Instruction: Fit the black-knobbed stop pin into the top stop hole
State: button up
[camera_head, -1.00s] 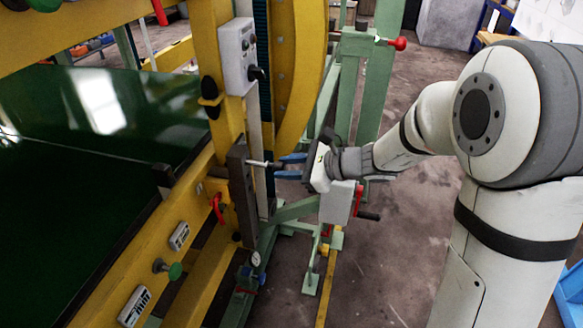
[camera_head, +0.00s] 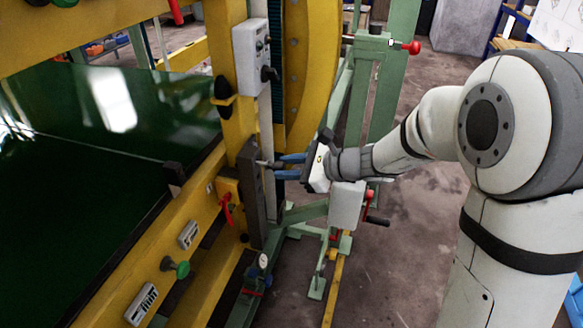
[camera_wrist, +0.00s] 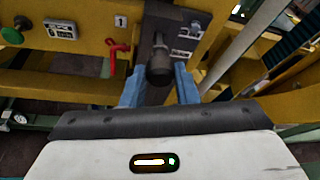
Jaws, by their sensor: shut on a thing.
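My gripper (camera_head: 291,166) has blue fingers closed on the black knob of the stop pin. The knob (camera_wrist: 160,67) shows between the fingers in the wrist view. The pin's thin grey shank (camera_head: 265,163) points left at the upper part of a dark upright stop plate (camera_head: 253,200) on the yellow frame. Its tip meets the plate's face in the picture; I cannot tell whether it is inside a hole. The plate (camera_wrist: 153,22) also shows beyond the knob in the wrist view, with small labels (camera_wrist: 191,31) on its right. The stop hole is not clearly visible.
A grey control box (camera_head: 250,55) on the yellow post stands above the plate. A red lever (camera_head: 226,208) and a green knob (camera_head: 180,268) are on the yellow beam at left. A green stand with a red knob (camera_head: 414,47) is behind. Open floor lies below my arm.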

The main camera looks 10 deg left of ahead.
jog(key=shift+w+a, duration=0.1)
jog(key=shift+a, duration=1.1)
jog(key=o, duration=1.1)
jog(key=shift+v, duration=3.95)
